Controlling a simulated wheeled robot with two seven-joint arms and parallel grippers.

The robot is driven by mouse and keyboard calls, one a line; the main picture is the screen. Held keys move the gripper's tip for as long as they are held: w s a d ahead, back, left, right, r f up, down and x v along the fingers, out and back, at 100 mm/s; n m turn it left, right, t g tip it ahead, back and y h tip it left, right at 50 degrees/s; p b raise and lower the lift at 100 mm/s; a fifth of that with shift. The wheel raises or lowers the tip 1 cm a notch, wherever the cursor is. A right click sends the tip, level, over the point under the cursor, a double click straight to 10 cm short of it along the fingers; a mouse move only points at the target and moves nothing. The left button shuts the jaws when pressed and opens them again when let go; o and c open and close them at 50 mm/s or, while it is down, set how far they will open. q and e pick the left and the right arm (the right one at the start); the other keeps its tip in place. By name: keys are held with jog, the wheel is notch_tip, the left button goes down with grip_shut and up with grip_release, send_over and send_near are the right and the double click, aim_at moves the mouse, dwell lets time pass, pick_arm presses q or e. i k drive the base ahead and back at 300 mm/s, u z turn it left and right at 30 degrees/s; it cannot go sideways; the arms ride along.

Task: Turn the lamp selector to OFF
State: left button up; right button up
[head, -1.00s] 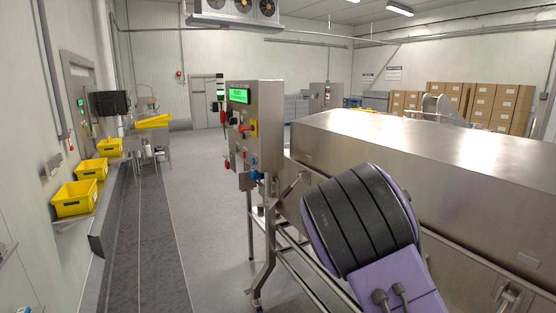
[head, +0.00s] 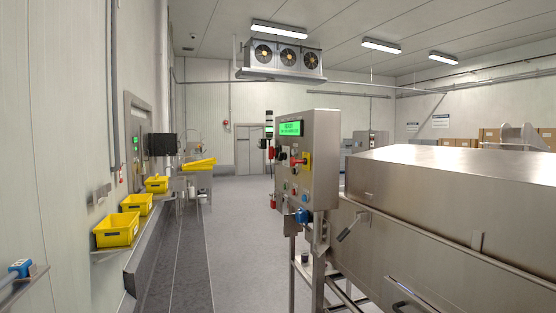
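A steel control panel (head: 318,160) stands right of centre in the head view, with a lit green display (head: 291,129) at its top. Its face carries several small knobs and buttons, seen at an angle. A red rotary handle on a yellow plate (head: 306,161) is the clearest of them. A blue part (head: 302,215) sticks out at the lower edge. The labels are too small to read, so I cannot tell which control is the lamp selector or where it points. Neither of my grippers is in view.
A long steel tunnel housing (head: 450,180) fills the right side, with a lever handle (head: 350,228) near the panel. Yellow bins (head: 117,230) sit along the left wall. The grey floor (head: 240,230) left of the panel is open.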

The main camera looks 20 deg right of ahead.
aim_at(283, 155)
jog(key=i, duration=3.2)
jog(key=z, duration=0.25)
